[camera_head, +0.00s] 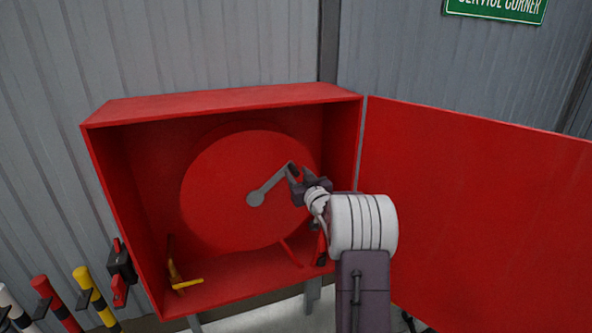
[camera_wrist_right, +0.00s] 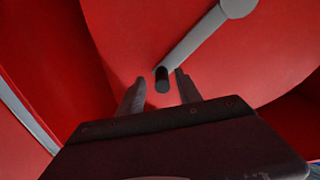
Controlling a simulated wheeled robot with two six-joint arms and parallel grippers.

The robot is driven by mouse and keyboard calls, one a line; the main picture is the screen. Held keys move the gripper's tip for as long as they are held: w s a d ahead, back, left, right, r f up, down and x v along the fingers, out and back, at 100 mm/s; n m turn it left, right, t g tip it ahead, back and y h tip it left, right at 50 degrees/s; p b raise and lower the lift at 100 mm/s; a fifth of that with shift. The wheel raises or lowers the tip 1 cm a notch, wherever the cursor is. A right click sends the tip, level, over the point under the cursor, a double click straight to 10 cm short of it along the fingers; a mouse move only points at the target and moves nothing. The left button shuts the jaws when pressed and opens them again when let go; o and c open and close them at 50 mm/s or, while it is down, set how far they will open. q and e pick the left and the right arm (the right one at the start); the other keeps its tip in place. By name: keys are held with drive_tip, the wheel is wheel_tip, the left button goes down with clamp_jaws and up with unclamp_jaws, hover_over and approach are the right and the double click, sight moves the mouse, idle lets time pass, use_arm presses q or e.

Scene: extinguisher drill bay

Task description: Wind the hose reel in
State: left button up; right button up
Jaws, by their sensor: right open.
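The hose reel (camera_head: 225,195) is a big red disc inside an open red cabinet (camera_head: 130,115). A grey crank arm (camera_head: 268,188) runs from its hub up and to the right, and also shows in the right wrist view (camera_wrist_right: 195,42). The dark crank handle (camera_wrist_right: 162,80) stands out from the crank's end. My right gripper (camera_head: 292,175) is at the crank's outer end. Its jaws (camera_wrist_right: 158,90) are open, one finger on each side of the handle, with gaps showing. My left gripper is not in view.
The cabinet door (camera_head: 470,210) stands open to the right, beside my right arm. A yellow-handled part (camera_head: 186,283) is at the cabinet's lower left. Red, yellow and white posts (camera_head: 90,290) stand at the lower left. A corrugated grey wall is behind.

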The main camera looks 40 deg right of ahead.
drive_tip(key=shift+x, duration=0.85)
clamp_jaws()
drive_tip(key=shift+w+r, duration=0.1)
drive_tip(key=shift+r, duration=0.15)
idle(0.6)
